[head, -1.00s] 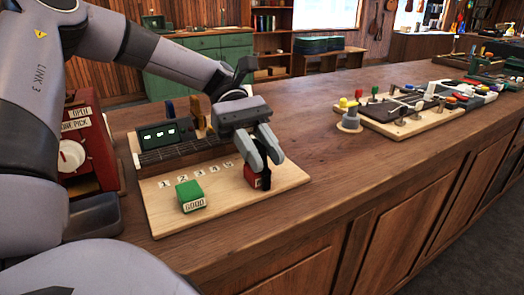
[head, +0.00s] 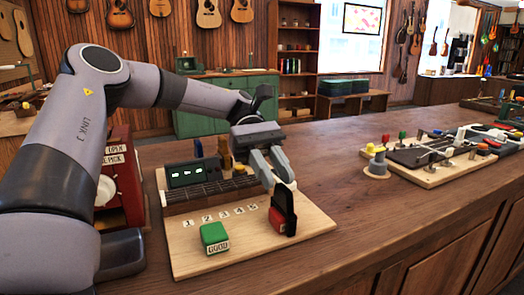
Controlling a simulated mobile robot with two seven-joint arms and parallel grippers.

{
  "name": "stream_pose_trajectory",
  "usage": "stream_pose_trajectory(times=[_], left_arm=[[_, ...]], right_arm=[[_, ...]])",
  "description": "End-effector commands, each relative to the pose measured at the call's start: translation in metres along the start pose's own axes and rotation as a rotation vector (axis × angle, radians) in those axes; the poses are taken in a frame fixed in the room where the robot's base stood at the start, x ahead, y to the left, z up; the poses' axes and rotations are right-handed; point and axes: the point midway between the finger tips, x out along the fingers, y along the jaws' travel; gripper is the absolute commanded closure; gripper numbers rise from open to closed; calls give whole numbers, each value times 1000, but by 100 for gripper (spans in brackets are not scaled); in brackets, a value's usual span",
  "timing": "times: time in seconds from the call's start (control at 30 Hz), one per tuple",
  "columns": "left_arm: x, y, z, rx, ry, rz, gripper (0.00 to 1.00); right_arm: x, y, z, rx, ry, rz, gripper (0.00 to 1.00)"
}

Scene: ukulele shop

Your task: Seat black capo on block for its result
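The black capo (head: 291,214) stands upright at the red block (head: 277,220) on the right of the light wooden board (head: 240,258). It covers part of that block, and I cannot tell how firmly it sits there. The green block (head: 214,236), with a label reading GOOD, stands apart to the left. My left gripper (head: 281,183) is just above the capo, its two fingers spread with a gap between them. My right gripper does not show.
A fretted neck piece (head: 205,190) and a dark box with lit displays (head: 187,174) stand behind the numbered marks. A red machine (head: 120,185) is at left. Another tool board (head: 430,175) lies to the right, with bare counter (head: 345,200) between.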

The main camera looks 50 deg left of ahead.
Motion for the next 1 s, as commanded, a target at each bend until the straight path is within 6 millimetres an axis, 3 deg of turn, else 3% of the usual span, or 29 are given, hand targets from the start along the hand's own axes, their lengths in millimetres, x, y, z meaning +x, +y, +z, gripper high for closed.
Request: stream_pose_trajectory(times=[0.6, 1.0], left_arm=[[-49, 1, 0, -1, 0, 1, 72], [-54, 0, 0, 0, 0, 0, 72]], right_arm=[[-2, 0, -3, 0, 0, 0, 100], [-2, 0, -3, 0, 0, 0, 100]])
